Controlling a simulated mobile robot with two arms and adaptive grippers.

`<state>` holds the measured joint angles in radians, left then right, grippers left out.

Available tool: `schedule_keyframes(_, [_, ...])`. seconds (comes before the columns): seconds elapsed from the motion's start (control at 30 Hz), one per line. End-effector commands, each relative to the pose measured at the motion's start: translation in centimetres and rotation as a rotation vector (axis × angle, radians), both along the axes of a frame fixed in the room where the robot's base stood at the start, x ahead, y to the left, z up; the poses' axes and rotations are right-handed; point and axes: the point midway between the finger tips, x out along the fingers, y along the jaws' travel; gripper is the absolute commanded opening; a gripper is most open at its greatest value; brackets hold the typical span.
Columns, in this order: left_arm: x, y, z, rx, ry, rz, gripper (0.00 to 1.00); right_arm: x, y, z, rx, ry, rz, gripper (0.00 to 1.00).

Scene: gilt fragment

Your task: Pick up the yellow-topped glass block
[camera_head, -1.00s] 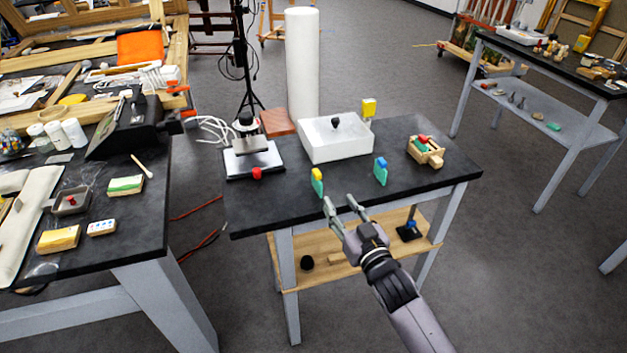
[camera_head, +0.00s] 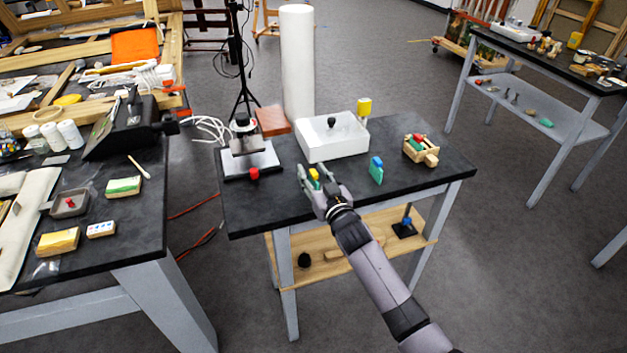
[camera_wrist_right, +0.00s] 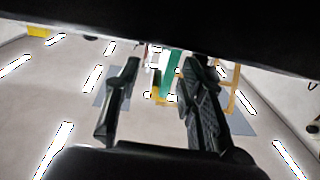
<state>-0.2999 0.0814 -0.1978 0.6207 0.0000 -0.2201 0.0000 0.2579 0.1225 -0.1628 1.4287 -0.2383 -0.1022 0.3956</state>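The yellow-topped glass block (camera_head: 314,174) stands near the front edge of the black table. Its yellow top shows in the head view; its lower part is mostly hidden by my right gripper. My right gripper (camera_head: 317,179) is open, with one finger at each side of the block. In the right wrist view the fingers of this gripper (camera_wrist_right: 162,95) are spread apart. A green upright piece (camera_wrist_right: 173,65) shows beyond and between them, apparently the block's body. I see no contact between finger and block. My left gripper is not in view.
A blue-topped green block (camera_head: 376,172) stands just right of my gripper. The front left table corner is clear.

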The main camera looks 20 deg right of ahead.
Motion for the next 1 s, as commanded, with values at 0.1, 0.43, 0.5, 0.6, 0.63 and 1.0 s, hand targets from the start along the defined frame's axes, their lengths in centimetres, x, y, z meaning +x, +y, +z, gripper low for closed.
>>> schedule_keyframes(0.1, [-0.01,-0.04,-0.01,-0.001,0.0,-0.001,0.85,0.03,0.02,-0.06,0.0,0.001,0.0,0.37])
schedule_keyframes(0.43, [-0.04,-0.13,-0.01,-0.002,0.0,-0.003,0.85,-0.01,0.02,-0.05,0.0,0.0,0.0,0.2])
schedule_keyframes(0.5, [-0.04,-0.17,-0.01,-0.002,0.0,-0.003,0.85,-0.01,0.02,-0.05,0.0,0.0,0.0,0.15])
schedule_keyframes(0.6, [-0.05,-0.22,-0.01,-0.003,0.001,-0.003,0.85,-0.02,0.02,-0.05,0.0,0.0,0.0,0.09])
schedule_keyframes(0.63, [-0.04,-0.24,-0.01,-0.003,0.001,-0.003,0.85,-0.02,0.02,-0.05,0.0,0.0,0.0,0.07])
schedule_keyframes(1.0, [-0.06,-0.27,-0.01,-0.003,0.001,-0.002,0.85,-0.01,0.01,-0.01,0.0,0.0,0.0,0.0])
